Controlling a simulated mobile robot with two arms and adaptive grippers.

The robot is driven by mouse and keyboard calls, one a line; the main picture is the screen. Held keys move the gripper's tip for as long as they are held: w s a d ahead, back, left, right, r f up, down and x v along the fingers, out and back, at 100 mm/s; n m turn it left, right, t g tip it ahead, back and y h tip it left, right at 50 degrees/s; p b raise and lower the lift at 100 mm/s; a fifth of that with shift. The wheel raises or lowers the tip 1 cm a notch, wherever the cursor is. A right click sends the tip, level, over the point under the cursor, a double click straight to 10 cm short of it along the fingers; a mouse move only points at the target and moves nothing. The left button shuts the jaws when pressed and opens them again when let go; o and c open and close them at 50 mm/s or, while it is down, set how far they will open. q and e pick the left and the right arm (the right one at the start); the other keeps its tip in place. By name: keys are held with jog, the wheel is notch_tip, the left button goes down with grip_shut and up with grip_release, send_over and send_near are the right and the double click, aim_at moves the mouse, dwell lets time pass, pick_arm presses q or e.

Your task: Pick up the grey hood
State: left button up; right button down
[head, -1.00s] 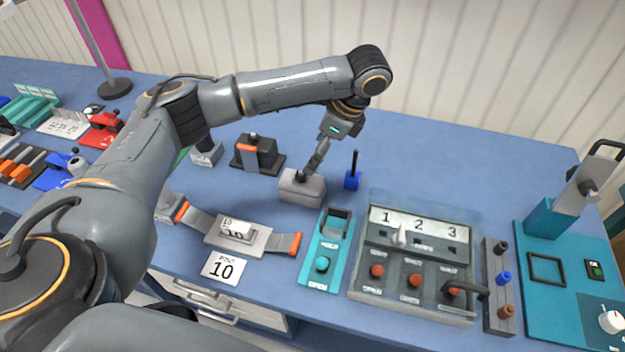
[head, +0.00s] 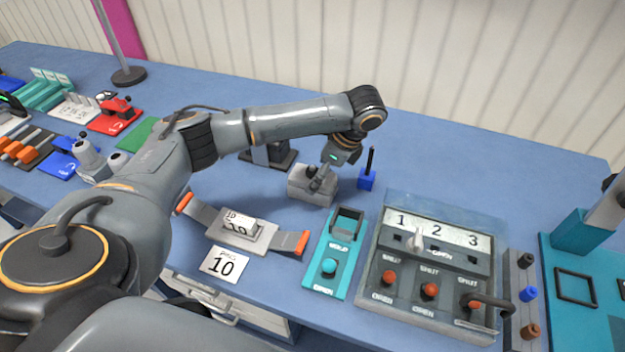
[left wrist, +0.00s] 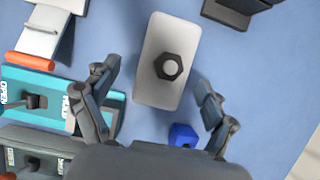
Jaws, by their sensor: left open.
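The grey hood (head: 311,188) is a block with rounded edges standing on the blue bench behind the teal hold/open panel. In the left wrist view the hood (left wrist: 152,88) is a pale grey rectangle with a dark hexagonal knob (left wrist: 169,67) on top. My left gripper (head: 319,180) hangs right over the hood and partly hides its knob in the head view. In the left wrist view my left gripper (left wrist: 158,80) is open and empty, its fingers on either side of the hood's near end. I cannot tell its exact height over the hood. My right gripper is not in view.
A small blue block with a black pin (head: 367,178) stands close to the hood's right. The teal panel (head: 333,255) and the numbered switch box (head: 430,265) lie in front. A strapped plate (head: 240,236) is front left.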

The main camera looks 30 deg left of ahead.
pick_arm(q)
jog(key=p+x, duration=0.1)
jog(key=x, duration=0.3)
jog(key=shift+w+a+p, duration=0.1)
jog(key=shift+a+p, duration=0.05)
jog(key=shift+p, duration=0.15)
jog(key=shift+a+f, duration=0.2)
jog(key=shift+f, duration=0.45)
jog(key=shift+r, duration=0.1)
jog(key=c, duration=1.4)
jog(key=shift+r, duration=0.1)
jog(key=shift+c, duration=0.2)
